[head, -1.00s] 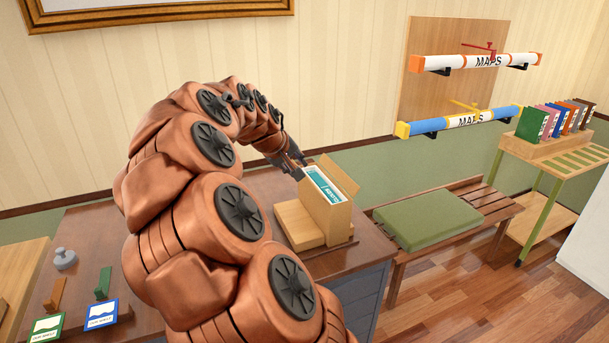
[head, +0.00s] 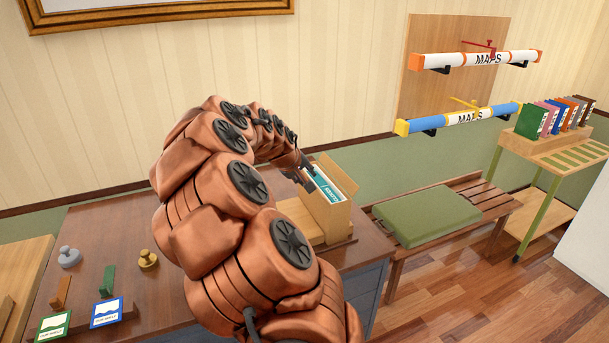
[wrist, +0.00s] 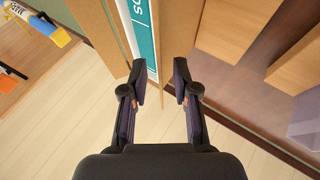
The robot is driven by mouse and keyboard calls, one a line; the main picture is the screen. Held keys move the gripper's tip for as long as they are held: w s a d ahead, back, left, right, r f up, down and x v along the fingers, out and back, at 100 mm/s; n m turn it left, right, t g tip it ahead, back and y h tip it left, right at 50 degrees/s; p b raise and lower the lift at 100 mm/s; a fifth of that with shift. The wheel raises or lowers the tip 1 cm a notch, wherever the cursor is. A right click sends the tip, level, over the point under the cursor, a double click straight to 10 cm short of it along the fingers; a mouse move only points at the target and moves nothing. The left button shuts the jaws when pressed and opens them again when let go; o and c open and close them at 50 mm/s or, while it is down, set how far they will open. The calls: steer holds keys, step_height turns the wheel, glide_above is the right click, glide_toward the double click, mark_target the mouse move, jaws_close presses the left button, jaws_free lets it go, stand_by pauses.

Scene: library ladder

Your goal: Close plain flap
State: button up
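A tan box (head: 330,215) stands upright on the dark desk, with a teal-and-white item (head: 327,187) inside. A plain tan flap (head: 338,174) stands raised at its top right in the head view. My gripper (head: 306,176) is at the box's upper left edge, beside the teal item. In the wrist view my gripper (wrist: 161,82) has its two fingers apart, with pale floor showing between them. The teal item (wrist: 141,30) and tan panels (wrist: 178,30) lie just ahead of the fingertips. I cannot tell whether a finger touches the box.
A wooden block (head: 300,217) sits left of the box. My arm crosses above the desk (head: 165,235). A bench with a green cushion (head: 425,217) stands right; map tubes (head: 460,121) hang behind.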

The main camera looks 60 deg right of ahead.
jaws_close()
steer(key=shift+d+r+y, duration=0.1)
steer(key=shift+y, duration=0.2)
stand_by(0.3)
steer(key=shift+s+d+r+m+t+y+b, duration=0.2)
steer(key=shift+d+m+t+y, duration=0.1)
steer(key=shift+t+y, duration=0.35)
steer(key=shift+s+d+r+m+t+y+b, duration=0.2)
steer(key=shift+t+y, duration=0.25)
steer(key=shift+y, duration=0.3)
steer(key=t+y+b, duration=0.1)
steer(key=d+t+y+b, duration=0.1)
steer(key=y, duration=0.1)
steer(key=s+m+y+b, duration=0.1)
steer(key=shift+d+f+t, duration=0.2)
steer(key=shift+d+t, duration=0.2)
steer(key=t+y, duration=0.1)
steer(key=y, duration=0.1)
steer(key=s+d+m+t+y, duration=0.1)
steer(key=shift+d+f+y+p, duration=0.2)
steer(key=shift+y+p, duration=0.1)
steer(key=shift+y, duration=0.1)
steer(key=shift+s+d+f+m+t+y+p, duration=0.1)
steer(key=shift+f+m+t+y+p, duration=0.1)
steer(key=shift+t+y+p, duration=0.55)
steer(key=shift+s+d+f+m+t+y+p, duration=0.15)
steer(key=shift+t+y+p, duration=0.15)
steer(key=shift+p, duration=0.8)
steer(key=shift+f+t, duration=0.1)
steer(key=shift+t, duration=0.15)
